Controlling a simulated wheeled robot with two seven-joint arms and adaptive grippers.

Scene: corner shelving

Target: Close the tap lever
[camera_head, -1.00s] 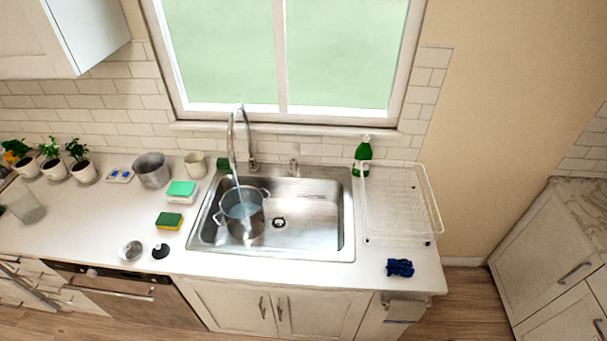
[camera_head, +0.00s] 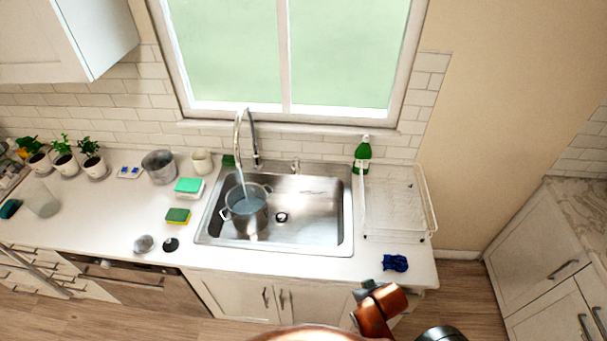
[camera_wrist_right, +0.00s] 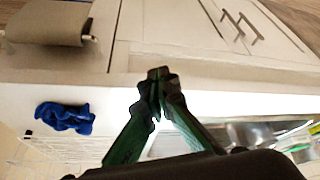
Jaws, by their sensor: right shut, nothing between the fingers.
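The curved metal tap (camera_head: 240,135) stands at the back of the sink (camera_head: 325,238). A stream of water runs from its spout into a metal pot (camera_head: 247,222) in the left of the basin. A small metal fitting (camera_head: 296,165) stands right of the tap; I cannot tell whether it is the lever. In the right wrist view my right gripper (camera_wrist_right: 159,75) is shut and empty, near the counter's front edge and apart from the sink and tap. In the head view my right arm shows at the bottom. My left gripper is out of view.
A blue cloth (camera_head: 395,263) lies on the counter right of the sink, in front of a dish rack (camera_head: 428,205). A green bottle (camera_head: 362,155) stands behind the rack. Sponges (camera_head: 178,216), a pan (camera_head: 158,167) and potted plants (camera_head: 92,160) stand left of the sink.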

